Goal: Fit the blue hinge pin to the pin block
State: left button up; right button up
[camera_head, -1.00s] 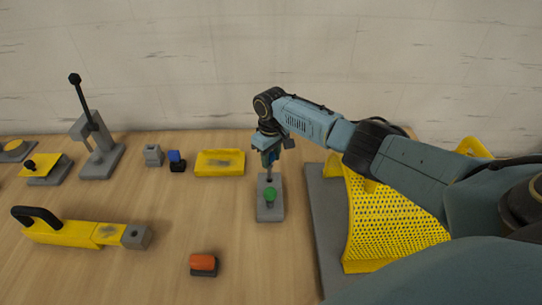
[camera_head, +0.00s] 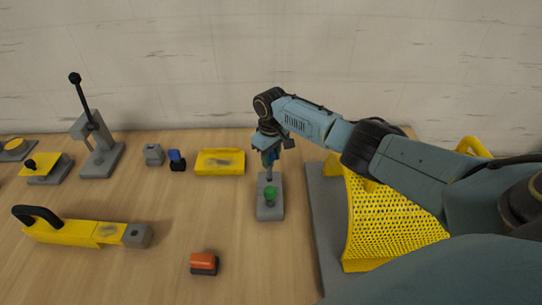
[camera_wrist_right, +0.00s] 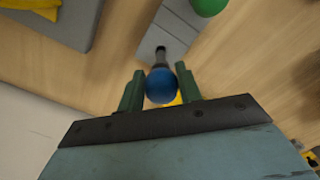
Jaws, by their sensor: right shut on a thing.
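The blue hinge pin has a round blue head (camera_wrist_right: 161,85) and a dark shank. My right gripper (camera_head: 270,156) is shut on it; in the right wrist view, the two green fingers (camera_wrist_right: 160,90) are on either side of the head. The pin hangs shank down over the far end of the grey pin block (camera_head: 270,211). The shank tip meets or nearly meets the block (camera_wrist_right: 178,28); I cannot tell whether it is in a hole. A green-headed pin (camera_head: 270,192) stands in the block's nearer part. My left gripper is not in view.
A yellow perforated guard (camera_head: 390,222) on a grey plate (camera_head: 324,225) stands right of the block. Left are a yellow block (camera_head: 220,162), a blue-topped piece (camera_head: 176,158), an orange-topped piece (camera_head: 203,262) and a yellow handled bar (camera_head: 70,233). A wall stands behind.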

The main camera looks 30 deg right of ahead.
aim_at(271, 164)
jog(key=shift+f+b, duration=1.75)
jog(key=shift+f, duration=0.7)
jog(key=o, duration=1.1)
notch_tip(271, 164, up, 14)
jog(key=shift+f+p, duration=0.25)
jog(key=shift+p, duration=0.7)
jog(key=shift+f, duration=0.1)
